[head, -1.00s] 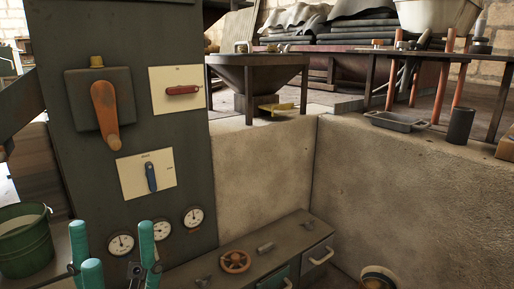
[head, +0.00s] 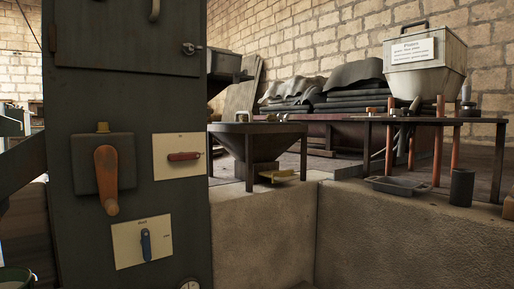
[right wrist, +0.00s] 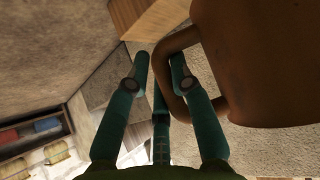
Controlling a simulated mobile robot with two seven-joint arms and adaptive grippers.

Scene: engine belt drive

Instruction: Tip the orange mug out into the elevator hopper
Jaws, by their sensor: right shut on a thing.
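The orange mug (right wrist: 275,60) fills the upper right of the right wrist view, dark brown-orange, only partly in frame. Its handle lies at the fingers of my right gripper (right wrist: 161,62), which is shut on the mug. The mug's opening and contents are not visible. In the head view a dark funnel-shaped hopper (head: 252,147) on legs, apparently the elevator hopper, stands just right of the tall dark casing (head: 80,235). The mug and both grippers are outside the head view.
The casing carries an orange lever (head: 106,180) and switch plates. A low concrete wall (head: 265,230) runs in front of the hopper. At right stand a table (head: 460,121), a metal bin with a sign (head: 440,75), a grey tray (head: 397,186) and a dark cylinder (head: 461,187).

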